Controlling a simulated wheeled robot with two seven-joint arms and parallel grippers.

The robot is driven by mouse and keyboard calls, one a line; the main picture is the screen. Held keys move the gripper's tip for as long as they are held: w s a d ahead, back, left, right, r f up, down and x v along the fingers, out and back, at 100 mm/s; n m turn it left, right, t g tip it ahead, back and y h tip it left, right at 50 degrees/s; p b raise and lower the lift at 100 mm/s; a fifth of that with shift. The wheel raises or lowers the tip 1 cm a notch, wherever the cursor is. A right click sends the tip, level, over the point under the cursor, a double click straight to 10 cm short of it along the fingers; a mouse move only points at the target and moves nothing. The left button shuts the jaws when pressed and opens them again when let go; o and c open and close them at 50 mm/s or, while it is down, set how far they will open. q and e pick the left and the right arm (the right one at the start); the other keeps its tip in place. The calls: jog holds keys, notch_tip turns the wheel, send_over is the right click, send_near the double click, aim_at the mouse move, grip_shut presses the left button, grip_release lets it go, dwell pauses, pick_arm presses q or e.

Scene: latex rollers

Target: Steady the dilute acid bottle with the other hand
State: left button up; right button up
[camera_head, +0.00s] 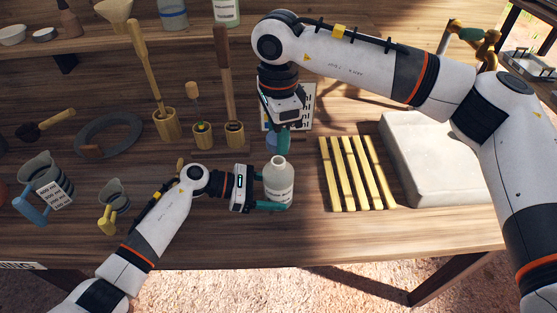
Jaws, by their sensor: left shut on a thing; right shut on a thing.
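The pale bottle (278,189) with a printed label stands upright on the wooden bench near its front; the label is too small to read. My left gripper (268,191) comes in from the left and is shut on the bottle's body, one teal finger showing across its lower front. My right gripper (282,142) points down just above and behind the bottle's mouth. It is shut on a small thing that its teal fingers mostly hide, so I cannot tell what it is. The bottle's mouth shows below those fingers.
Yellow slats (350,173) and a pale slab (436,160) lie right of the bottle. A grey jug (50,180) and a smaller jug (115,196) stand at left. A printed card (300,105) stands behind my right gripper.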

pick_arm(q)
jog(key=shift+f, duration=0.1)
pick_arm(e)
jog(key=d+r, duration=0.4)
jog(key=d, duration=0.4)
jog(key=shift+s, duration=0.3)
dwell(0.4)
pick_arm(q)
jog(key=o, duration=1.6)
jog(key=shift+c, duration=0.2)
